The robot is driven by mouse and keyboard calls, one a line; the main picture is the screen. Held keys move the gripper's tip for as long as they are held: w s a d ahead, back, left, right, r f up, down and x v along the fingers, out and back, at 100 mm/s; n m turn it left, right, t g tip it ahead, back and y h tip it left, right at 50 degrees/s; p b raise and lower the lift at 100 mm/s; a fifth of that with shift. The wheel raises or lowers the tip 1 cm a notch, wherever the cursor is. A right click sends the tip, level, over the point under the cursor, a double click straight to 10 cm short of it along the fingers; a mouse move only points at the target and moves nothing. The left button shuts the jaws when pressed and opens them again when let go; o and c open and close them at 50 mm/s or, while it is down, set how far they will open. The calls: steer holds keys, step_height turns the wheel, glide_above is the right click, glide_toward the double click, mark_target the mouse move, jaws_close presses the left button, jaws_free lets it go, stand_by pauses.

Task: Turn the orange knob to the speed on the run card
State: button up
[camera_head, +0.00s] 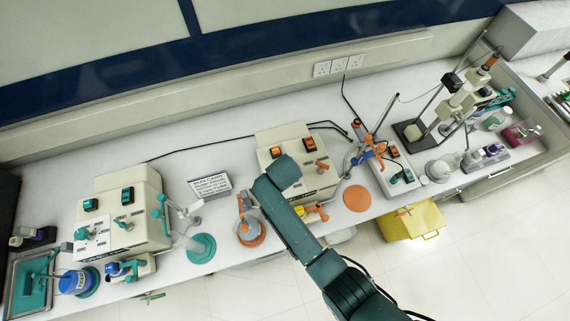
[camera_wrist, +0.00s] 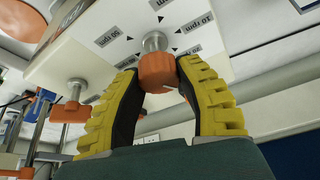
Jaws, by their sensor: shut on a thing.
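The orange knob (camera_wrist: 157,72) sits on a metal shaft in front of a pale panel in the wrist view. The yellow-padded fingers of my gripper (camera_wrist: 158,66) are shut on it from both sides. Several rpm labels and black marks ring the shaft; the labels appear tilted or upside down, and I cannot tell which mark the knob points to. In the head view my arm hides the knob, and a yellow finger shows low in front of the cream pump box (camera_head: 268,139) with orange switches. The run card (camera_head: 210,186) stands left of that box; its text is too small to read.
A similar cream box with teal fittings (camera_head: 118,182) stands at the left. A flask with an orange base (camera_head: 250,237) and an orange disc (camera_head: 357,198) flank my arm. A hotplate (camera_head: 393,176) stands to the right. In the wrist view another orange fitting (camera_wrist: 70,113) is nearby.

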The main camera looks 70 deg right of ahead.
steer(key=o, duration=1.2)
steer(key=shift+f, duration=0.1)
steer(key=v, duration=1.2)
